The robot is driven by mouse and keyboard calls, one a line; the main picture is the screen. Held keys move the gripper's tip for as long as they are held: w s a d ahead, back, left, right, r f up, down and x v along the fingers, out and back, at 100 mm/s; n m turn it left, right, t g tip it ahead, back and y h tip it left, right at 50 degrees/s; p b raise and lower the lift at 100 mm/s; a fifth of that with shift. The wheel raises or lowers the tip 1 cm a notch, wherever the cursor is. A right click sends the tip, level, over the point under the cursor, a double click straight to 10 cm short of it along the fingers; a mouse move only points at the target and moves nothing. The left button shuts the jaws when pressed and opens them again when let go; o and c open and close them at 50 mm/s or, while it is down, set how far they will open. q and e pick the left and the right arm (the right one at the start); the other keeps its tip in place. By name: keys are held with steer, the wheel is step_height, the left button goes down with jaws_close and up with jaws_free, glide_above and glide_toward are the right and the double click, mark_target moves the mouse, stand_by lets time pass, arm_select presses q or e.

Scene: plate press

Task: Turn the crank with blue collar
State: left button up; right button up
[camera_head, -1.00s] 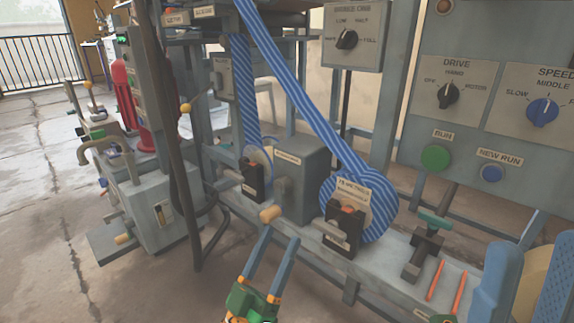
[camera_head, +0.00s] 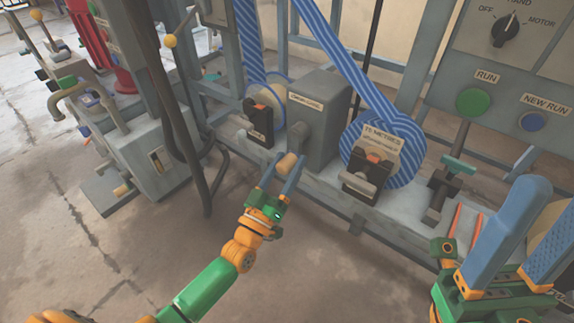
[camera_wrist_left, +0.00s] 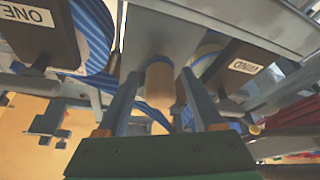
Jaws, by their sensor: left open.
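A crank with a tan handle (camera_head: 286,166) sticks out from the front of the grey crank case (camera_head: 322,115), low on the machine.
Blue-striped belt rolls flank the crank case, the right one (camera_head: 406,150) behind a labelled block. A green-topped clamp (camera_head: 458,165) stands on the bench further right. Open floor lies in front.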

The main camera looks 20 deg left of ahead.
arm_select(q)
jaws_close()
stand_by(1.4)
